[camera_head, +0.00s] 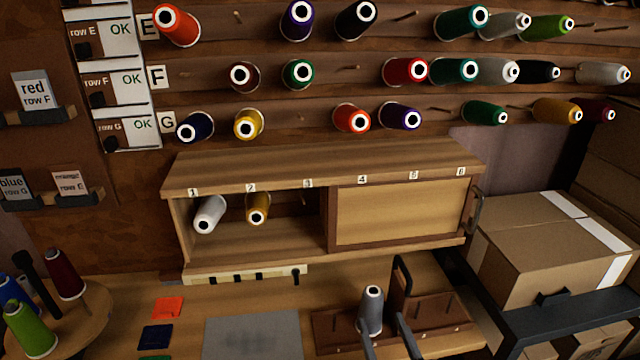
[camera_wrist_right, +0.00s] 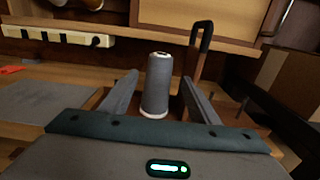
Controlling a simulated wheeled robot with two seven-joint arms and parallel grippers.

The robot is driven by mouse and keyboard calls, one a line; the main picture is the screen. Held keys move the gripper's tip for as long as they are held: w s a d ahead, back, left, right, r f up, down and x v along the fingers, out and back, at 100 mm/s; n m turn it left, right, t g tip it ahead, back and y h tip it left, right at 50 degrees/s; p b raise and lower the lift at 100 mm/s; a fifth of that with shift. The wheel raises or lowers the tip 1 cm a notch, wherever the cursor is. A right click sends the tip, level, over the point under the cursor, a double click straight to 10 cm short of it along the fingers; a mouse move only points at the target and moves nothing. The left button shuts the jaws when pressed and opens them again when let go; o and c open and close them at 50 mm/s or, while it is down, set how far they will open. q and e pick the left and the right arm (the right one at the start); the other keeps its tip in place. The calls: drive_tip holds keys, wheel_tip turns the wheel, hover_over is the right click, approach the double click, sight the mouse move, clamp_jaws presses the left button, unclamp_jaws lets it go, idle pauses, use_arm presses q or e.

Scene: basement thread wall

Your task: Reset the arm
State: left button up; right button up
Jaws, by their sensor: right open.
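My right gripper (camera_head: 382,322) comes in from the bottom edge of the head view, and its fingers are open. A grey spool (camera_head: 371,308) stands upright on a brown wooden board (camera_head: 330,335) at the gripper's fingertips. In the right wrist view the same spool (camera_wrist_right: 157,88) stands between the two spread fingers, with a visible gap on each side. The fingers do not appear to touch it. My left gripper is not in view.
A wooden cabinet (camera_head: 325,178) holds a white spool (camera_head: 209,214) and a gold spool (camera_head: 257,208); its right part is covered by a panel (camera_head: 400,212). A black upright handle (camera_head: 402,275) rises close to the grey spool. Cardboard boxes (camera_head: 530,250) stand at right.

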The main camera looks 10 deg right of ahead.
drive_tip(key=s+d+f+m+g+h, duration=0.2)
drive_tip(key=s+d+f+m+g, duration=0.3)
drive_tip(key=m, duration=0.5)
drive_tip(key=s+d+f+m+g+h, duration=0.2)
drive_tip(key=s+f+m, duration=0.35)
drive_tip(key=m, duration=0.45)
drive_tip(key=s+a+f+m+g+y, duration=0.2)
drive_tip(key=s+m+g, duration=0.2)
drive_tip(key=s+m, duration=0.4)
drive_tip(key=s+a+f+m+g+y, duration=0.25)
drive_tip(key=s+m, duration=0.35)
drive_tip(key=s, duration=0.4)
wheel_tip(320, 180, down, 26)
drive_tip(key=w+r+g, duration=0.1)
drive_tip(key=g, duration=0.1)
drive_tip(key=s+d+f, duration=0.1)
drive_tip(key=s+f, duration=1.3)
drive_tip(key=f, duration=0.5)
drive_tip(key=shift+s+d+f+h, duration=0.15)
drive_tip(key=shift+d+f+h, duration=0.05)
drive_tip(key=shift+h, duration=0.15)
drive_tip(key=shift+c, duration=1.3)
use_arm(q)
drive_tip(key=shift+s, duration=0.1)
